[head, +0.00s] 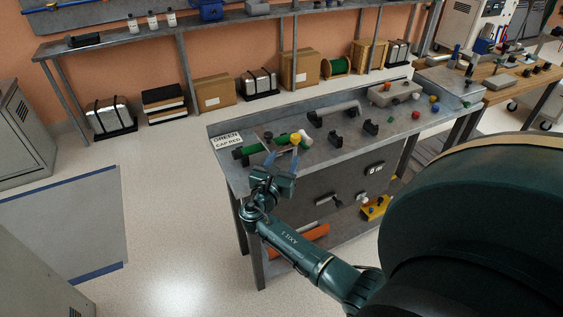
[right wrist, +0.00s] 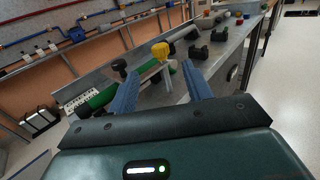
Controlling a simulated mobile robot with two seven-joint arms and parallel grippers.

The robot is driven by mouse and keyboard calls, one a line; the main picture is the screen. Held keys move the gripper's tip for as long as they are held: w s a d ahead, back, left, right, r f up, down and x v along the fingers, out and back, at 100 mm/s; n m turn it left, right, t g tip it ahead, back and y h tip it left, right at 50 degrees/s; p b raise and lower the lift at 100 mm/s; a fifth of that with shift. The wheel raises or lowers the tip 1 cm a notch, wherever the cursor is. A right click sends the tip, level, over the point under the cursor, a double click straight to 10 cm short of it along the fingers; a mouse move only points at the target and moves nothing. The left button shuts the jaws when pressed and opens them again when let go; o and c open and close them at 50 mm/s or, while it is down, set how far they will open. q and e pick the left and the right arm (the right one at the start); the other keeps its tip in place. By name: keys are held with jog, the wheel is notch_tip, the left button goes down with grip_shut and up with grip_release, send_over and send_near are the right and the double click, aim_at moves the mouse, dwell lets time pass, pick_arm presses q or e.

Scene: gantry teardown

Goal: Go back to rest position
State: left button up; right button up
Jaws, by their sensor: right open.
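My right gripper (head: 283,158) is open over the left end of the grey metal workbench (head: 238,175). Its blue fingers also show in the right wrist view (right wrist: 157,84), spread apart with nothing held. A yellow knob-like piece (head: 295,138) is just beyond the fingertips; in the right wrist view the yellow piece (right wrist: 160,50) appears between and beyond them. A green cylinder (head: 247,152) lies on the bench beside the gripper, near a sign reading GREEN CAP RED (head: 227,140). My left gripper is not in view.
Dark cradle blocks (head: 335,137) and small coloured balls (head: 416,115) sit further right on the bench. A long shelf (head: 250,20) with boxes beneath runs along the back wall. A grey cabinet (head: 20,135) stands at left. The floor left of the bench is clear.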

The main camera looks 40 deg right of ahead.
dwell(0.6)
jog(key=s+a+f+m+g+y, duration=0.2)
jog(key=s+a+f+m+y, duration=0.1)
jog(key=s+m, duration=0.4)
jog(key=s+a+f+m+g+y, duration=0.2)
jog(key=s+a+f+m+y, duration=0.15)
jog(key=s+m, duration=0.3)
jog(key=s+a+r+m+g+y, duration=0.1)
jog(key=s+a+r+m+y, duration=0.3)
jog(key=s+a+m+y, duration=0.75)
jog(key=w+a+f+n+t, duration=0.3)
jog(key=a+f+t, duration=0.3)
jog(key=f, duration=0.2)
jog(key=shift+a+f, duration=0.3)
